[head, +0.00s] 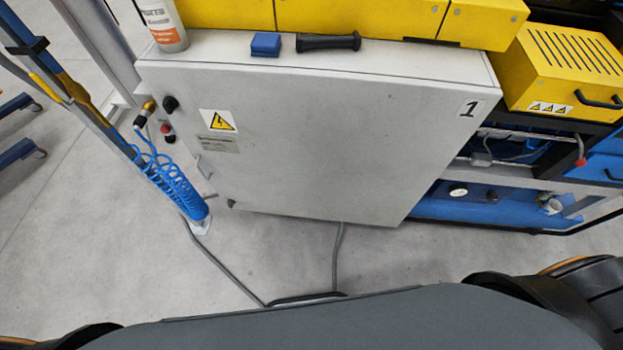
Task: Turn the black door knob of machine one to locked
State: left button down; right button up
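A round black knob (169,103) sits at the upper left edge of the cabinet, above a red button (168,128). A smaller black knob-like part (232,204) is at the door's lower left corner. I cannot tell from this view which way either is turned. Neither of my grippers is in view.
A blue coiled hose (172,182) hangs on a post left of the cabinet. A blue block (266,44), a black handle-shaped object (328,42) and a white bottle (165,22) are on top. A cable (338,255) lies on the floor in front.

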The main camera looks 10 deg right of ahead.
aim_at(169, 104)
jog(key=i+j, duration=0.1)
jog(key=j, duration=3.35)
